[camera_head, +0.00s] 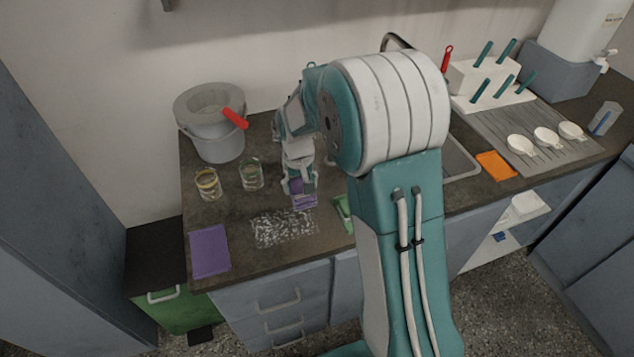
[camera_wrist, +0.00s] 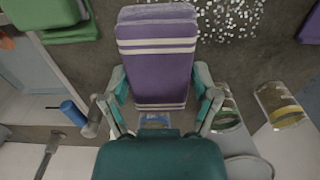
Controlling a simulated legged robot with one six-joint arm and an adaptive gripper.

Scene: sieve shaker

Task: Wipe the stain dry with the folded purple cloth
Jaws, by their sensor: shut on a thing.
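The folded purple cloth (camera_head: 304,201) with pale stripes is in my gripper (camera_head: 299,187), at the far right corner of the stain. In the wrist view the cloth (camera_wrist: 157,60) stands between the two fingers of my gripper (camera_wrist: 160,82), which are shut on its sides. The stain (camera_head: 283,228) is a white speckled patch on the dark counter; part of it shows at the top of the wrist view (camera_wrist: 215,14). I cannot tell whether the cloth's lower edge touches the counter.
A flat plain purple cloth (camera_head: 209,250) lies left of the stain, and a green cloth (camera_head: 344,213) lies to its right. Two glass jars (camera_head: 207,184) (camera_head: 251,173) and a grey bucket (camera_head: 216,140) with a red-handled thing stand behind left. A sink (camera_head: 459,160) is at the right.

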